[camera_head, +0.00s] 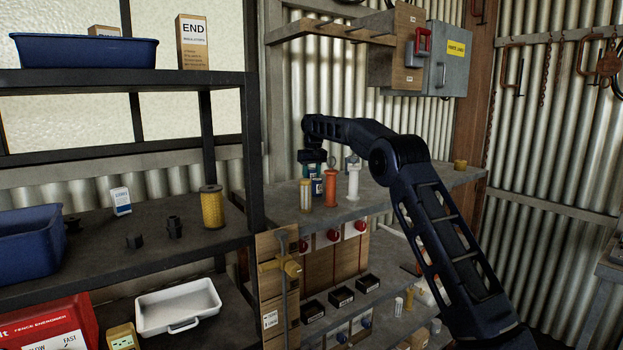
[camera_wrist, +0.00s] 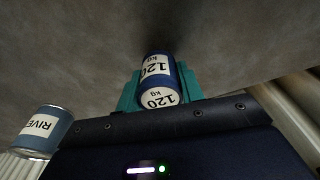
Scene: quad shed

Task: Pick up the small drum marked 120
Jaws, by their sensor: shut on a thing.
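The small blue drum with white labels marked 120 kg (camera_wrist: 157,72) sits between the teal fingers of my gripper (camera_wrist: 158,90) in the wrist view. The fingers are shut on its sides. In the head view my gripper (camera_head: 312,170) points down over the grey worktop at the back. A small blue can with a pale label (camera_head: 317,187) shows just below and in front of it there; I cannot tell the held drum apart clearly in that view. Whether the drum touches the worktop is not clear.
A blue can marked RIVE (camera_wrist: 45,131) stands close beside my gripper. On the worktop (camera_head: 270,196) are a cream cylinder (camera_head: 306,195), an orange one (camera_head: 331,188) and a white one (camera_head: 353,180). A corrugated wall stands behind; a dark shelf (camera_head: 180,235) is at left.

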